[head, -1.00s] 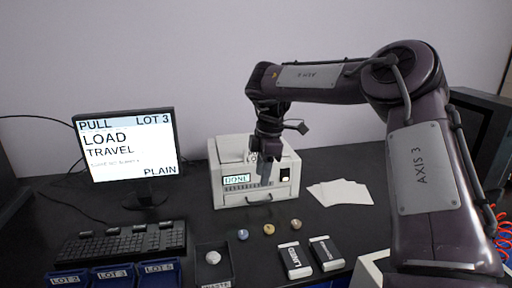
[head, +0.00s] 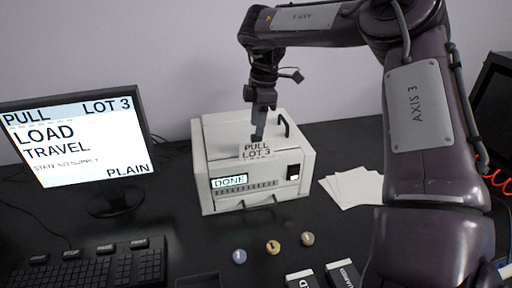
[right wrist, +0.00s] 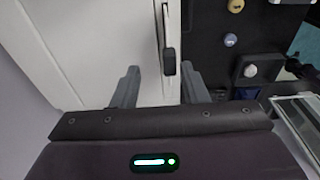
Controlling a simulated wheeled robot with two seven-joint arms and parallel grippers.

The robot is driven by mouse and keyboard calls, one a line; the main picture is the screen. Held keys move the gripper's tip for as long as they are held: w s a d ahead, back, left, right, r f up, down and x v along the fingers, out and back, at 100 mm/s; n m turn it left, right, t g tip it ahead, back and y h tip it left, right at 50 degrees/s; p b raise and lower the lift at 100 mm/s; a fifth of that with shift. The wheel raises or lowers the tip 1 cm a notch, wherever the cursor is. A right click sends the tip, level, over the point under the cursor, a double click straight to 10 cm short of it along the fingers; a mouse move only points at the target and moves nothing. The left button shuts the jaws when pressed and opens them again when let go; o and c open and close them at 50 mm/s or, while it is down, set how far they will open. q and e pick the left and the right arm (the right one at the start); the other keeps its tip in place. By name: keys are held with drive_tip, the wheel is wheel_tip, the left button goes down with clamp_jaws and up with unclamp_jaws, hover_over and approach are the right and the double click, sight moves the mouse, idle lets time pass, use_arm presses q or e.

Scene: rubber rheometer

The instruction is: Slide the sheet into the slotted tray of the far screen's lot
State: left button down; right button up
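My right gripper (head: 258,136) is just above and beside this slip. In the right wrist view its two fingers (right wrist: 160,88) are apart, with the white casing and a dark lid handle (right wrist: 169,60) in front. No sheet shows between them. The lit screen (head: 75,140) at left reads "PULL LOT 3", "LOAD TRAVEL", "PLAIN". The slotted trays are out of view now. My left gripper is not in view.
Blank white sheets (head: 352,188) lie fanned right of the instrument. Several small round pieces, including a blue one (head: 239,256), and black boxes (head: 343,273) lie in front. A keyboard (head: 90,268) is at lower left. A dark screen (head: 497,120) stands at the right edge.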

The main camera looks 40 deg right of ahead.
sight(256, 141)
drive_tip(key=f, duration=0.2)
drive_tip(key=a+f+p, duration=0.1)
drive_tip(key=f, duration=0.3)
drive_tip(key=shift+s+a+f+p, duration=0.15)
drive_tip(key=shift+s+f+p, duration=0.05)
drive_tip(key=shift+s+p, duration=0.15)
drive_tip(key=shift+f, duration=0.35)
clamp_jaws()
